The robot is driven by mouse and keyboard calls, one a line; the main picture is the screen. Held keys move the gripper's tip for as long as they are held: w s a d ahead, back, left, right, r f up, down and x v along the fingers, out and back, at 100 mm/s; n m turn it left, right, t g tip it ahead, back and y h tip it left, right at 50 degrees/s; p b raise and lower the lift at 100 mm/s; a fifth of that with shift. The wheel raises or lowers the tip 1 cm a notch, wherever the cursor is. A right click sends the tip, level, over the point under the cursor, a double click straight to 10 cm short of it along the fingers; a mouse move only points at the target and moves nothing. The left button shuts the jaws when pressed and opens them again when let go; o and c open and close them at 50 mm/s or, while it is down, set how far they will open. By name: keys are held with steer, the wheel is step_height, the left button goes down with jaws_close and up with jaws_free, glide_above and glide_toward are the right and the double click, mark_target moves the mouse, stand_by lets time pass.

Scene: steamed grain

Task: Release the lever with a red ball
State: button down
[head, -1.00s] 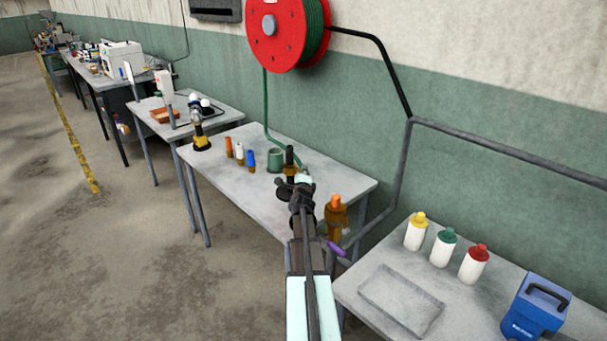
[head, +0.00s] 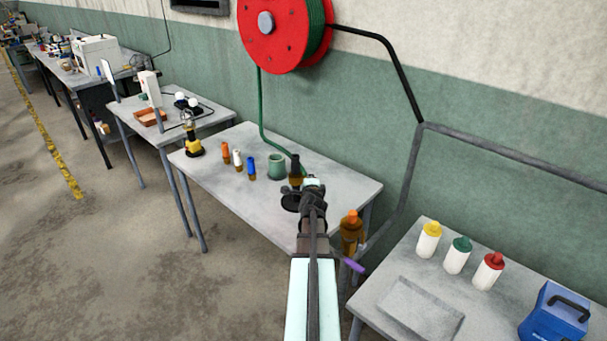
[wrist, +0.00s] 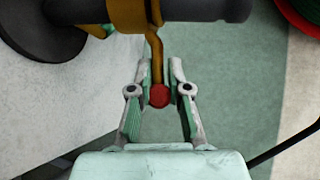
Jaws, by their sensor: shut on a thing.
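The red ball (wrist: 159,96) sits at the end of a thin ochre lever (wrist: 156,58) in the wrist view. The lever hangs from an ochre collar around a dark cylinder (wrist: 205,8) on a round dark base (wrist: 45,35). My gripper (wrist: 160,75) is shut on the red ball, its pale green fingers on either side of it. In the head view the dark stand (head: 294,168) is on the middle table (head: 235,195), and my gripper (head: 314,184) is just to its right. The ball and lever cannot be made out there.
A green mug (head: 277,167) and several small bottles (head: 238,160) stand left of the stand. An amber bottle with an orange cap (head: 351,235) is to the right of my arm. A red hose reel (head: 282,35) hangs on the wall. The middle table's front left is clear.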

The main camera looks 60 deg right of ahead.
steer(key=shift+s, duration=0.1)
steer(key=c, duration=1.1)
jaws_free()
steer(key=shift+a, duration=0.1)
steer(key=v, duration=1.2)
